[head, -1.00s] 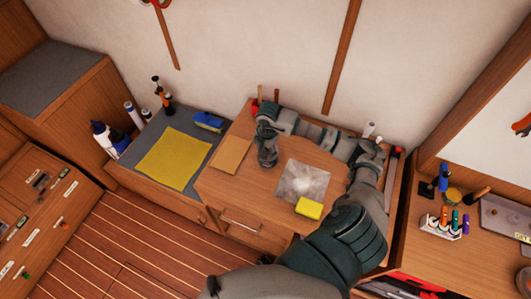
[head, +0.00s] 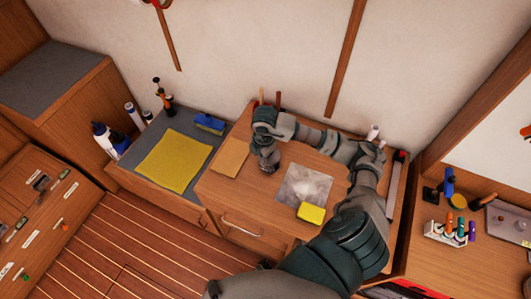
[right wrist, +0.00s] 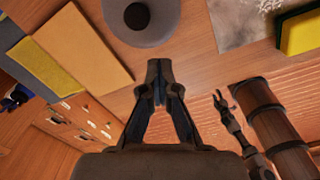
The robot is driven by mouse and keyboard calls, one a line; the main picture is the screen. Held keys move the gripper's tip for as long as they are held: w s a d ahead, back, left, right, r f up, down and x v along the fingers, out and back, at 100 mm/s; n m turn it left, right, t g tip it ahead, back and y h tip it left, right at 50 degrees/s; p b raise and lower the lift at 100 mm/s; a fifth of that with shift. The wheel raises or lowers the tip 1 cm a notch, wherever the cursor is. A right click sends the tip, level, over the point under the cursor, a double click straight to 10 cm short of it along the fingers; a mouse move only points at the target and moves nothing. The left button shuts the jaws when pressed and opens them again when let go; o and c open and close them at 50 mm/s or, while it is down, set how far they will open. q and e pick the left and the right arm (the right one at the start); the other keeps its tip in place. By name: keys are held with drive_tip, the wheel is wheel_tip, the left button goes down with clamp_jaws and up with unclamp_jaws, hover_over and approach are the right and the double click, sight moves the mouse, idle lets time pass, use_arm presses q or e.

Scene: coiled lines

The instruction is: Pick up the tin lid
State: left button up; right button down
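The tin lid (right wrist: 160,30) is a grey round disc with a darker knob in its middle. It lies on the wooden desk top at the upper edge of the right wrist view, partly cut off. My right gripper (right wrist: 159,78) is shut and empty, with its fingertips together just short of the lid in that view. In the head view my right gripper (head: 268,161) hangs over the desk between the tan board and the grey sheet, and the lid cannot be made out. A small dark claw shape in the right wrist view may be my left gripper (right wrist: 222,99).
A tan board (head: 230,157) lies left of the gripper. A grey sheet (head: 300,182) and a yellow sponge (head: 311,213) lie to its right. A yellow cloth (head: 174,160) and a blue brush (head: 210,123) are on the lower grey top. A wall stands behind.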

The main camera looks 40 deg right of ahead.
use_arm(q)
drive_tip(key=shift+s+a+f+b, duration=0.15)
drive_tip(key=shift+a+f+b, duration=0.15)
drive_tip(key=shift+a+f, duration=0.15)
use_arm(e)
drive_tip(key=s+a+r, duration=0.1)
drive_tip(key=s+a, duration=0.5)
drive_tip(key=a, duration=0.4)
drive_tip(key=shift+s+r, duration=0.2)
drive_tip(key=shift+s, duration=0.2)
use_arm(q)
drive_tip(key=shift+d, duration=0.1)
use_arm(e)
drive_tip(key=c, duration=1.8)
unclamp_jaws()
drive_tip(key=o, duration=1.4)
drive_tip(key=shift+a, duration=0.25)
